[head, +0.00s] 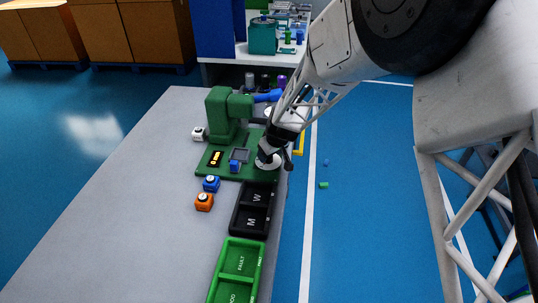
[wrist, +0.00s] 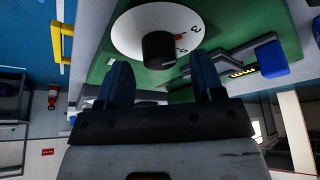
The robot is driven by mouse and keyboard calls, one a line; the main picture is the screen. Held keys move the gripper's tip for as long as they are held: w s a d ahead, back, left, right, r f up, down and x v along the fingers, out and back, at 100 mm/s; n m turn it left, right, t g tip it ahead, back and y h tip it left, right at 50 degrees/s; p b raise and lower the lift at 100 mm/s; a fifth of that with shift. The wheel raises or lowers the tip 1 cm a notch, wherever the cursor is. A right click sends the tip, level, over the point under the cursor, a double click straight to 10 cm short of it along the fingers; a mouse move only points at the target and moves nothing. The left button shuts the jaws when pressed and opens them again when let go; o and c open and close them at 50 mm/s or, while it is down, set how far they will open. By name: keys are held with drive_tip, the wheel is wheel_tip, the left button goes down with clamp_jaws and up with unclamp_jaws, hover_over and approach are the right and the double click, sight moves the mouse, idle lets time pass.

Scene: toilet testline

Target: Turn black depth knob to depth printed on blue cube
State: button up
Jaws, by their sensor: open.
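The black depth knob (wrist: 159,50) stands on a round white dial (wrist: 130,32), with a numeral 3 and a small orange mark visible. The dial also shows in the head view (head: 267,165), partly hidden by my gripper. My gripper (wrist: 161,68) is open, its two dark fingers apart and pointing toward the knob, with nothing held. In the head view it is just above the dial (head: 275,150). A plain blue block (head: 235,167) sits on the green station, and a blue cube with a white top (head: 211,184) is on the table. I cannot read any printed depth.
A white-topped orange cube (head: 204,202), a white cube (head: 199,133), a black M/W tray (head: 237,221) and a green tray (head: 226,265) are nearby. The table's left side is clear.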

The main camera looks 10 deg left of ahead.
drive_tip(key=v, duration=0.6)
drive_tip(key=shift+r, duration=0.1)
idle(0.5)
drive_tip(key=s+d+r+m+h, duration=0.1)
drive_tip(key=s+d+r+m, duration=0.3)
drive_tip(key=s+d+r, duration=1.2)
drive_tip(key=s+d+r+m, duration=0.1)
drive_tip(key=s+d, duration=0.3)
drive_tip(key=s, duration=0.3)
drive_tip(key=s+d+r+m+h, duration=0.1)
drive_tip(key=s+d+r+m, duration=0.1)
drive_tip(key=s+d, duration=0.2)
drive_tip(key=s+d+r+m+h, duration=0.1)
drive_tip(key=s+d, duration=0.3)
drive_tip(key=s, duration=0.6)
drive_tip(key=shift+s+d+r+m, duration=0.4)
drive_tip(key=shift+r+m, duration=0.15)
drive_tip(key=shift+m, duration=0.15)
